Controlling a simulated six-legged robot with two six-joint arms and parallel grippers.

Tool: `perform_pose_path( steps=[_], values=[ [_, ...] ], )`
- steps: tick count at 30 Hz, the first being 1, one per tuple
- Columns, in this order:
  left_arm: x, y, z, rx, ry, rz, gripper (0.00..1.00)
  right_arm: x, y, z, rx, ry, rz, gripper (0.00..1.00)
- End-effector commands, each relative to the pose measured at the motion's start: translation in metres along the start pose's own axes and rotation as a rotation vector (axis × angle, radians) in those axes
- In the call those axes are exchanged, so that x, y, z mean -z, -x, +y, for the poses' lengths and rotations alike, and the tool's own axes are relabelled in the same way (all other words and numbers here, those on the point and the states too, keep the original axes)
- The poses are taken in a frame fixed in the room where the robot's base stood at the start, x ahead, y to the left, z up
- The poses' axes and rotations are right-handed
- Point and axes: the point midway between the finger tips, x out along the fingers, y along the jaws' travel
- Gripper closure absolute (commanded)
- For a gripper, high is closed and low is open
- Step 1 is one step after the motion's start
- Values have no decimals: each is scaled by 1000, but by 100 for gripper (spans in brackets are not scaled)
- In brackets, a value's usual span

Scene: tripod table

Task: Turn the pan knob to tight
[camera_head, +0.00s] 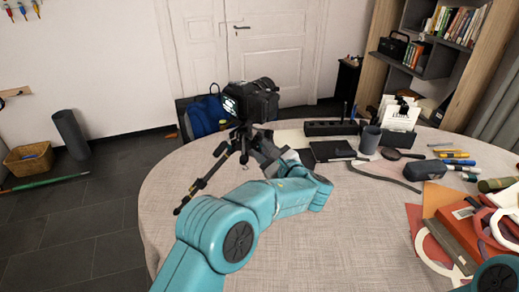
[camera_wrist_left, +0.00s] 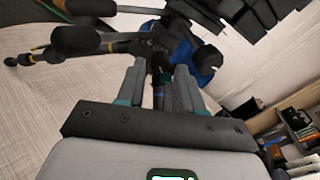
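A black camera (camera_head: 252,100) sits on a black tripod (camera_head: 203,182) at the far left part of the round table. My left gripper (camera_head: 258,146) reaches up to the tripod just below the camera. In the left wrist view the two grey fingers of my left gripper (camera_wrist_left: 160,80) stand apart, pointing at the dark tripod head (camera_wrist_left: 158,47). A dark part of the tripod shows in the gap between them; I cannot tell whether they touch it. The pan knob cannot be clearly picked out among the dark parts. My right gripper is out of view.
The table (camera_head: 330,240) is clear in front. A black notebook (camera_head: 332,151), a grey mug (camera_head: 370,140) and a magnifier (camera_head: 400,154) lie right of the tripod. A blue backpack (camera_head: 207,115) is behind it. Orange folders (camera_head: 437,200) lie at right.

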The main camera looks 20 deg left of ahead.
Motion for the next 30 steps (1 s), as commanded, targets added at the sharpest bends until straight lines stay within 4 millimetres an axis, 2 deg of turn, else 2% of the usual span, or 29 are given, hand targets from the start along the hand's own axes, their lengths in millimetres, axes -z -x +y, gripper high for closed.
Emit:
perform_pose_path(
  steps=[9,15,21,30],
  values=[
    [1,86,-1,5,1,0,64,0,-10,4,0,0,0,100],
    [1,125,0,3,0,0,64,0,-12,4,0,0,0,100],
    [1,142,0,0,0,0,64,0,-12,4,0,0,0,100],
    [0,143,0,-1,0,0,64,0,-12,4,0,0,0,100]
  ],
)
